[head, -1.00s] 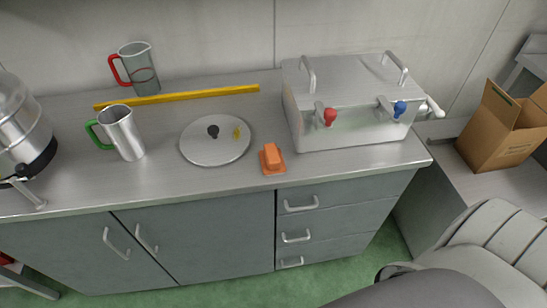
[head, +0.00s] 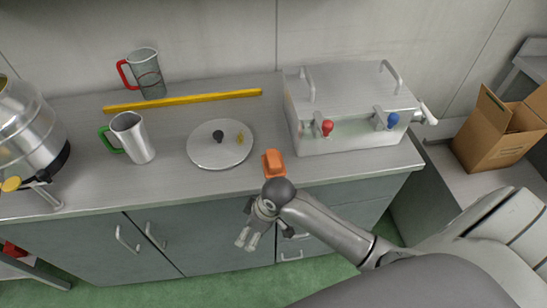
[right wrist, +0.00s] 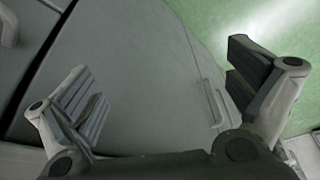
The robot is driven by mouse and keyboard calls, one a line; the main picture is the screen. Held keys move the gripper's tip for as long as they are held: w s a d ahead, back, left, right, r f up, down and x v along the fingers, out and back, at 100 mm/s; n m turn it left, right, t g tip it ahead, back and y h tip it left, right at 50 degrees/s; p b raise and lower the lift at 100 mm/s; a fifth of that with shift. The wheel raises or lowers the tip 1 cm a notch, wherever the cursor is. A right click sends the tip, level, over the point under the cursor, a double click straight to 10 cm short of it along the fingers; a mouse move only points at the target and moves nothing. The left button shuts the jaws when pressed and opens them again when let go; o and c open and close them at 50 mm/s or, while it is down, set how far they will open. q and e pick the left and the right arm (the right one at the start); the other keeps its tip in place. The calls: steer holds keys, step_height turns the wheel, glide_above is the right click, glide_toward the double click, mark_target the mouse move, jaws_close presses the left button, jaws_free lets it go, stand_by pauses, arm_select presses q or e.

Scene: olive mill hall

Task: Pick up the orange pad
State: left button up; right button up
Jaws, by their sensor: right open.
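The orange pad (head: 273,163) sits near the front edge of the metal counter, between the round plate and the metal box. Its lower end is partly hidden behind my right wrist in the head view. My right gripper (head: 262,238) is in front of the counter, below the pad in the picture, with its fingers pointing down past the counter's edge. In the right wrist view the right gripper (right wrist: 165,95) is open and empty, with the cabinet doors and green floor beyond it. My left gripper is not in view.
A round plate (head: 205,155) lies left of the pad. A metal box (head: 350,95) with red and blue taps stands to its right. Two jugs, a green-handled one (head: 136,143) and a red-handled one (head: 148,75), and a yellow bar (head: 185,101) are farther left.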

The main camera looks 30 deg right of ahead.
step_height(320, 180, up, 9)
steer(key=a+n, duration=0.1)
steer(key=n, duration=0.2)
steer(key=n+g+h, duration=0.2)
steer(key=n+g, duration=0.1)
steer(key=n, duration=0.1)
glide_toward(274, 157)
steer(key=shift+w+a+f+p, duration=0.1)
steer(key=shift+a+f+p, duration=0.2)
steer(key=shift+a+p, duration=0.2)
step_height(274, 157, down, 5)
steer(key=shift+d+p, duration=0.1)
steer(key=shift+p, duration=0.3)
steer(key=f, duration=0.1)
steer(key=f+p, duration=0.1)
steer(key=f, duration=0.2)
steer(key=shift+s+d+f+p, duration=0.2)
steer(key=shift+s+f+p, duration=0.1)
steer(key=shift+f+p, duration=0.05)
steer(key=shift+f, duration=0.45)
steer(key=shift+s, duration=0.1)
steer(key=c, duration=1.3)
